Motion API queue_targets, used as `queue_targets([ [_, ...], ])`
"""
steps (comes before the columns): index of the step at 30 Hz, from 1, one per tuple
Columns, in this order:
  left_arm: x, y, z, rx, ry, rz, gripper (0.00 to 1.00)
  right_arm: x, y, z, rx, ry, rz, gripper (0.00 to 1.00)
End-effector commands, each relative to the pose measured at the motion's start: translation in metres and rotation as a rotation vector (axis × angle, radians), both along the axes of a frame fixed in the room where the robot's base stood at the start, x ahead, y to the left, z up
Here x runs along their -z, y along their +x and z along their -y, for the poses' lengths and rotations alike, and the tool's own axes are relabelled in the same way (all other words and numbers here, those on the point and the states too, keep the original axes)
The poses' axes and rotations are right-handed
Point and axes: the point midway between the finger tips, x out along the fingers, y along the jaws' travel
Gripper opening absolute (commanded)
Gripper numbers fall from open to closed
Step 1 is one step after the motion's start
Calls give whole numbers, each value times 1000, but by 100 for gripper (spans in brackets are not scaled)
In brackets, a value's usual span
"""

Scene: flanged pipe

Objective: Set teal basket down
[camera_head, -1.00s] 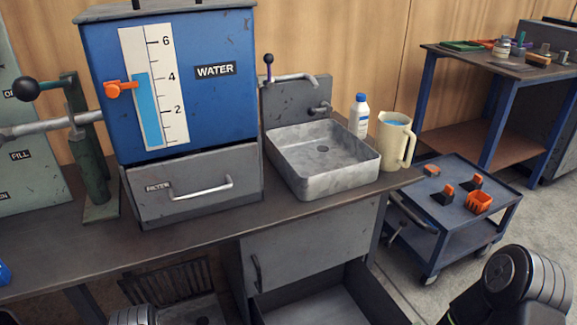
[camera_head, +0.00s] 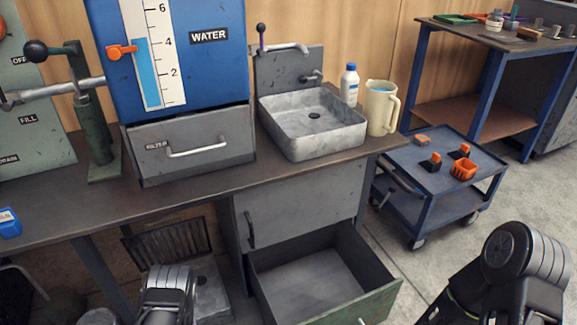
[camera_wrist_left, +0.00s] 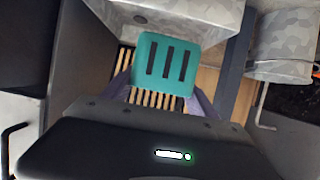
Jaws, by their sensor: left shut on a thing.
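In the left wrist view, the teal basket (camera_wrist_left: 165,62) shows a flat face with three dark slots. My left gripper (camera_wrist_left: 162,97) is shut on it, one finger on each side, and the body of the gripper hides its near part. In the head view, only links of my arms show along the bottom edge. The basket and both gripper jaws are out of that view. I cannot tell from the wrist view whether the basket touches anything beneath it.
An open drawer (camera_head: 375,301) juts out below the bench (camera_head: 90,206). A dark slatted rack (camera_head: 168,242) is under the bench. A sink (camera_head: 300,140), white bottle (camera_head: 349,86) and jug (camera_head: 380,108) stand on top. A blue cart (camera_head: 432,180) holds orange items. Slats (camera_wrist_left: 152,98) show behind the basket.

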Motion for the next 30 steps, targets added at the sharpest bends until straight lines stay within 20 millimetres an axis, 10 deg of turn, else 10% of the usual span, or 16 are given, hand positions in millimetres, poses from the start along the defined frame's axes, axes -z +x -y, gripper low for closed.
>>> queue_targets([
  [21, -267, 76, 133, 313, -3, 14, 28, 0, 0, 0, 0, 0, 0, 0],
  [30, -346, 97, 173, 408, -3, 12, 28, 0, 0, 0, 0, 0, 0, 0],
])
